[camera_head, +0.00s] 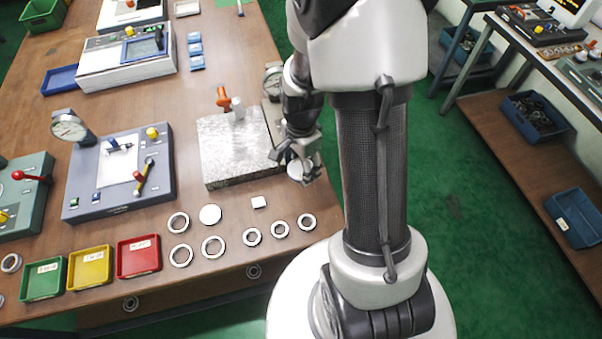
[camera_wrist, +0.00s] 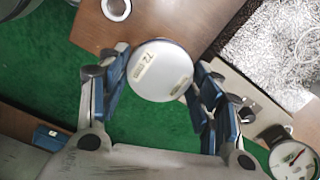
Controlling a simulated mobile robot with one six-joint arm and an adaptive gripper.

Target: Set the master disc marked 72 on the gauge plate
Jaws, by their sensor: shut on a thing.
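My gripper (camera_head: 304,174) is shut on a round pale disc (camera_wrist: 160,72) marked 72, held between its two fingers in the wrist view. The disc (camera_head: 295,170) shows partly in the head view, with the fingers covering some of it. The gripper is beside the right edge of the bench, just right of a speckled grey plate (camera_head: 228,158). The plate's speckled top (camera_wrist: 268,45) shows at upper right in the wrist view, apart from the disc. A dial gauge (camera_head: 272,82) stands by the plate's far right corner; a dial (camera_wrist: 294,160) also shows in the wrist view.
Green, yellow and red trays (camera_head: 138,257) stand front left. An orange-handled item (camera_head: 223,97) is at the plate's back. Green floor lies right of the bench.

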